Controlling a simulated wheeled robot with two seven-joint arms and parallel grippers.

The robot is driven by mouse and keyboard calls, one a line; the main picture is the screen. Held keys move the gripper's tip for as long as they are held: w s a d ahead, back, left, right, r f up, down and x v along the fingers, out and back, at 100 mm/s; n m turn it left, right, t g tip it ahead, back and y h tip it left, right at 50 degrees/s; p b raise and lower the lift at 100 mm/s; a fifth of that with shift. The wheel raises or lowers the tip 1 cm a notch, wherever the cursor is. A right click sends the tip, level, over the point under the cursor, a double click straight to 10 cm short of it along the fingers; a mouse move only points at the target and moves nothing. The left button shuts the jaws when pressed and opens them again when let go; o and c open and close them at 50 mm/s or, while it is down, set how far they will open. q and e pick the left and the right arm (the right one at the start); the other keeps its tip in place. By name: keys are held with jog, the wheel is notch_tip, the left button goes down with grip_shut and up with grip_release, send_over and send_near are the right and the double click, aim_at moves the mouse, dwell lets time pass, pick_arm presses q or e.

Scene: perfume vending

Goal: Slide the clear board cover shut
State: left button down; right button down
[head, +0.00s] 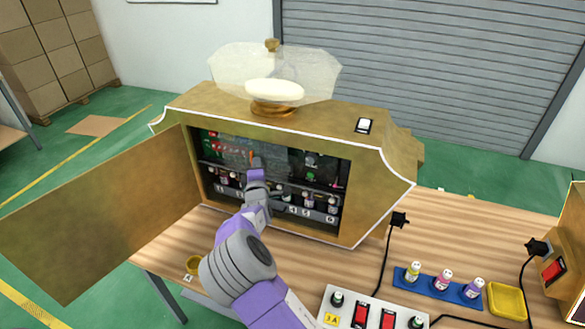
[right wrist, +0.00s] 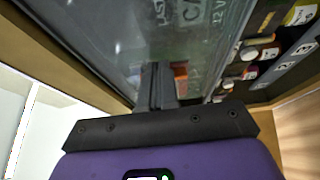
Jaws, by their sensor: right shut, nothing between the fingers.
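The clear board cover (right wrist: 115,40) is a see-through pane with pale lettering that fills the upper part of the right wrist view. In the head view it shows as a greyish pane (head: 276,158) inside the open gold machine (head: 375,185), in front of a dark board with green and red parts. My right gripper (head: 256,163) reaches into the machine opening. Its fingers (right wrist: 157,85) are shut and empty, close against the cover; I cannot tell whether they touch it. My arm hides part of the opening. My left gripper is not in view.
The machine's door (head: 95,225) stands swung open to the left. A row of small bottles (head: 310,200) sits below the board. On the table are a switch panel (head: 365,312), a blue bottle rack (head: 430,287) and a yellow tray (head: 507,301).

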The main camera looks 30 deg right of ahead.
aim_at(229, 151)
jog(key=shift+w+a+r, duration=0.1)
jog(key=shift+w+a, duration=0.5)
jog(key=shift+w, duration=0.2)
jog(key=shift+w+a+r, duration=0.1)
jog(key=shift+w+a, duration=0.45)
jog(key=shift+w, duration=0.25)
jog(key=shift+w+a+p, duration=0.4)
jog(key=shift+w+a, duration=0.65)
jog(key=shift+w, duration=0.2)
jog(key=shift+w+a+r+p, duration=0.1)
jog(key=shift+w+a+p, duration=0.25)
jog(key=shift+w, duration=0.15)
jog(key=shift+w+a+p, duration=0.3)
jog(key=shift+w+a, duration=0.2)
jog(key=shift+w+a+p, duration=0.25)
jog(key=shift+w+p, duration=0.15)
jog(key=shift+p, duration=0.15)
jog(key=shift+s+a+b, duration=0.25)
jog(key=shift+s+b, duration=0.05)
jog(key=shift+s, duration=0.3)
jog(key=a+v, duration=0.1)
jog(key=v, duration=0.8)
jog(key=shift+w+a+f, duration=0.25)
jog(key=shift+w+a, duration=0.1)
